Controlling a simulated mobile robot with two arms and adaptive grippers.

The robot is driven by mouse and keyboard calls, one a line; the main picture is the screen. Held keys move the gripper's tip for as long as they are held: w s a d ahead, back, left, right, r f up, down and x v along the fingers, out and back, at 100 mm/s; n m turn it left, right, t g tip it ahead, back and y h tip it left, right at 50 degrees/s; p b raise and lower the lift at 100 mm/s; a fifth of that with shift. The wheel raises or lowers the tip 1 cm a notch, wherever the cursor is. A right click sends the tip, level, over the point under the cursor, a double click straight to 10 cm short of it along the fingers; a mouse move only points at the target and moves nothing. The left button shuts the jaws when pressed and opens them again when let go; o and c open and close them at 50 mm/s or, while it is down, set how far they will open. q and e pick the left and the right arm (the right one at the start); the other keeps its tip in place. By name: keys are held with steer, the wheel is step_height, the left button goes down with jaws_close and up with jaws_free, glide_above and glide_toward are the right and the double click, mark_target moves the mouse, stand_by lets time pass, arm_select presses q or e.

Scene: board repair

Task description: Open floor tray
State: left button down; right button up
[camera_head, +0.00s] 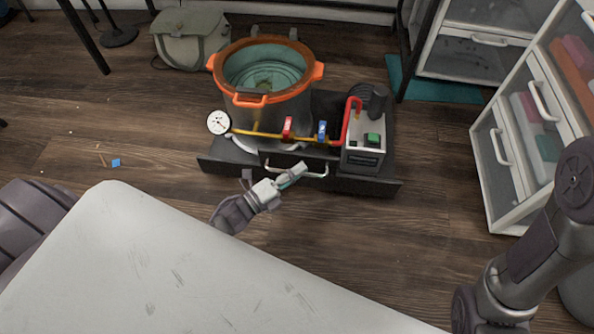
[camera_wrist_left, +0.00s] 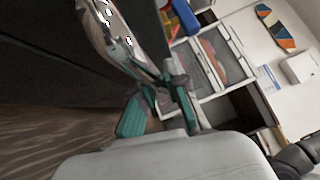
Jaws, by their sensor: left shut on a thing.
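The floor tray (camera_head: 225,166) is a low dark drawer under the pot equipment, with a curved pale metal handle (camera_head: 318,175) on its front. I cannot tell whether its front stands out from the base. My left gripper (camera_head: 292,176) is at the middle of the handle and shut on it. In the left wrist view, the teal-padded fingers of my left gripper (camera_wrist_left: 160,97) are at the shiny handle (camera_wrist_left: 125,38), beside the dark tray front (camera_wrist_left: 45,60). The fingers hide part of the handle. My right arm shows at the lower right of the head view, but its gripper is out of frame.
On the base stand an orange-rimmed pot (camera_head: 265,75), a gauge (camera_head: 218,122) and a pump box (camera_head: 363,143). A white drawer cabinet (camera_head: 500,160) stands right. A pale tabletop (camera_head: 180,270) fills the foreground.

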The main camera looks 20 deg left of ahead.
arm_select(q)
steer(key=c, duration=1.2)
jaws_free()
steer(key=v, duration=1.2)
steer(key=shift+r, duration=0.1)
